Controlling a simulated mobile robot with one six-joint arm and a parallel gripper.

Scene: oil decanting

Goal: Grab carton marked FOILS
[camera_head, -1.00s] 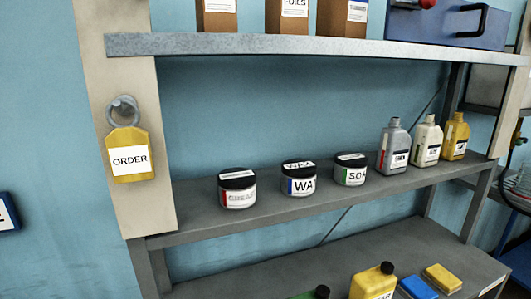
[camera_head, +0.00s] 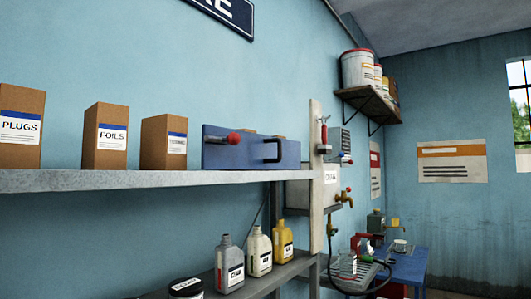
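The carton marked FOILS (camera_head: 106,142) is a brown box with a white and blue label. It stands upright on the grey top shelf (camera_head: 120,180), between the carton marked PLUGS (camera_head: 20,127) on its left and another brown carton (camera_head: 163,144) on its right. There are gaps on both sides of it. The right carton's label is too small to read. My gripper is not in view.
Bottles (camera_head: 229,264) and a dark-lidded jar (camera_head: 186,288) are on the shelf below. A wall shelf (camera_head: 368,104) holds buckets. A blue table (camera_head: 403,265) stands at the far right.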

